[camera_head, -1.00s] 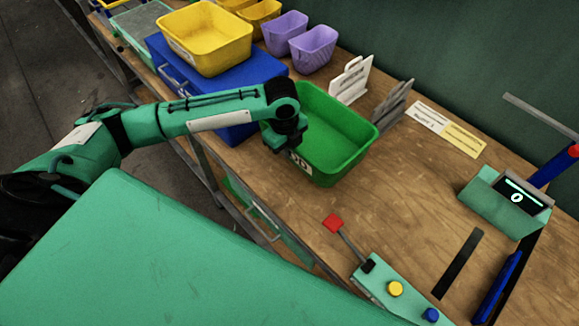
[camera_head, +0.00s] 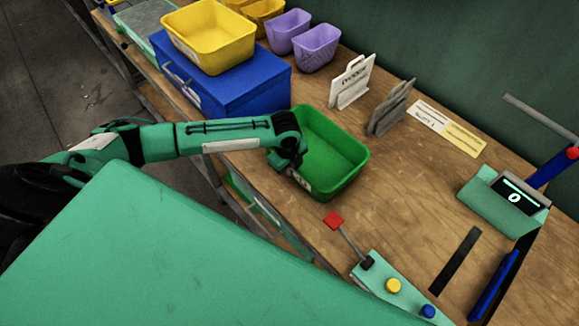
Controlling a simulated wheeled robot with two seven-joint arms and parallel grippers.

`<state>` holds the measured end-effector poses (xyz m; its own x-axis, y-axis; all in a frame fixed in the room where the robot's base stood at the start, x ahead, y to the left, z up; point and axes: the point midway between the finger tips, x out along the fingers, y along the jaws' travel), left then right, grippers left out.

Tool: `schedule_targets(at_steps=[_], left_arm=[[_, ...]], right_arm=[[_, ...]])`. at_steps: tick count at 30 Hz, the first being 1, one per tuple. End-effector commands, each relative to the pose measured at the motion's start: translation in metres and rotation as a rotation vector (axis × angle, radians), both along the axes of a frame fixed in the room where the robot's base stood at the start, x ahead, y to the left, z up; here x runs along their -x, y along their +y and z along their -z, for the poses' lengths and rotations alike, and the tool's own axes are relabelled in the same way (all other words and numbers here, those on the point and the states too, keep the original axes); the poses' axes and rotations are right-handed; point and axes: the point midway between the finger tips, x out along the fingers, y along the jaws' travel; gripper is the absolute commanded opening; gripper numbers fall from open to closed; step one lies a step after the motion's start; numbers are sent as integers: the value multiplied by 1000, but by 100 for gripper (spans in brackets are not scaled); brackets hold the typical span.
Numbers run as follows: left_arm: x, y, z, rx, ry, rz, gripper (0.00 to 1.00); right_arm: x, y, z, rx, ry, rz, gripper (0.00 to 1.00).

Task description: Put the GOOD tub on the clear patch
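The green GOOD tub (camera_head: 338,148) is upright and looks empty, at the middle of the head view, over or on the wooden bench. My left gripper (camera_head: 296,172) is at its near left wall, with the fingers pointing down at the rim, and appears shut on it. The gripper covers most of the tub's label; only its right end shows. I cannot tell whether the tub's base touches the bench. Bare wood (camera_head: 400,190) lies to the right of the tub. My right gripper is not in view.
A blue box (camera_head: 240,88) with a yellow tub (camera_head: 210,38) on it stands behind left. White and grey upright cards (camera_head: 350,84) stand behind the tub. A red-tipped lever (camera_head: 333,220), a button panel (camera_head: 390,285) and a display unit (camera_head: 505,200) are at the front and right.

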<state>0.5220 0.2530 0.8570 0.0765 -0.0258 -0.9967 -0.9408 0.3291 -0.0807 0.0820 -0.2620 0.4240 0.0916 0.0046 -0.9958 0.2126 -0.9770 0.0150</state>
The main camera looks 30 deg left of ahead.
Motion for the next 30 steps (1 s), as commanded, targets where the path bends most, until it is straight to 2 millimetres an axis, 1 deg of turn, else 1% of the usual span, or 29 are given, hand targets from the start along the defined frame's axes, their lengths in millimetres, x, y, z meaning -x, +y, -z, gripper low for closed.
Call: schedule_targets(at_steps=[2,3,6,14,17,20,30], left_arm=[[0,0,2,1,-1,0,0],[0,0,3,0,0,0,7],[0,0,2,0,0,0,25],[0,0,2,0,0,0,25],[0,0,-3,0,0,0,25],[0,0,-15,3,-2,-1,25],[6,2,-86,1,-3,0,25]], right_arm=[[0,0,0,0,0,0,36],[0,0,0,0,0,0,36],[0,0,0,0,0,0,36],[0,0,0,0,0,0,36],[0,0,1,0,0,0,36],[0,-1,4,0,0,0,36],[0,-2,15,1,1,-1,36]])
